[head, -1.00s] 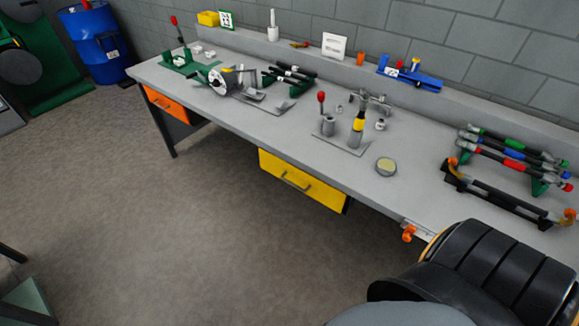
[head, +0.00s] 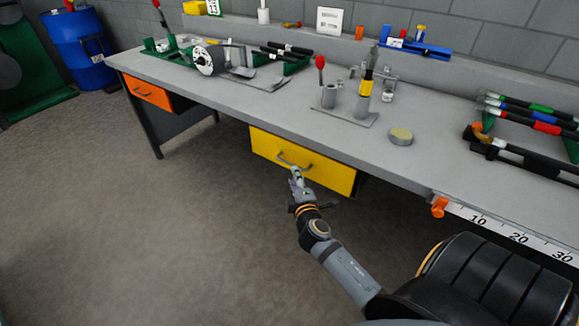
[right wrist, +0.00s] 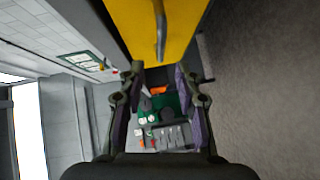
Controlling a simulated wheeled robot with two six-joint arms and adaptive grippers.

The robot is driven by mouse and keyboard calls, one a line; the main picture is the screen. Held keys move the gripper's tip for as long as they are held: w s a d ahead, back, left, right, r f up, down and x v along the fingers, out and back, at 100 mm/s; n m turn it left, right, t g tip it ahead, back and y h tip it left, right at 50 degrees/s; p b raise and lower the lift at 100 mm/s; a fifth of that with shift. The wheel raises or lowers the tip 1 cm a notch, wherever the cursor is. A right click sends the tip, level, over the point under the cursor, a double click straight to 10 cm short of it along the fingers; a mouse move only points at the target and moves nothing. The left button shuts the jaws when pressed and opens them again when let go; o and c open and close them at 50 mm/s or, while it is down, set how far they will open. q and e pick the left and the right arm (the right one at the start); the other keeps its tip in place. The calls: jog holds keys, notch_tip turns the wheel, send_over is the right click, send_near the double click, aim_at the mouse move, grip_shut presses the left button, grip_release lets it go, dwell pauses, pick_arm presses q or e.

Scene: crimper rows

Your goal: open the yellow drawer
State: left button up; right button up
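The yellow drawer (head: 325,175) sits under the front edge of the workbench and looks closed. Its grey bar handle (head: 293,160) is on its front, and it also shows at the top of the right wrist view (right wrist: 160,30). My right gripper (head: 296,178) is just in front of and below the handle. In the right wrist view its two fingers (right wrist: 160,78) are spread apart with nothing held between them. The handle lines up with the gap between the fingers; I cannot tell whether they touch it. My left gripper is not in view.
An orange drawer (head: 148,92) is at the bench's left end. The bench top (head: 275,98) carries several tools, a fixture with a red-knobbed lever (head: 320,63) and a round tin (head: 400,137). A ruler strip (head: 515,236) runs along the right front edge. The floor at left is clear.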

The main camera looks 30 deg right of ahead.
aim_at(289, 164)
jog(key=x, duration=0.9)
jog(key=shift+f, duration=0.15)
jog(key=shift+s+a, duration=0.1)
grip_shut()
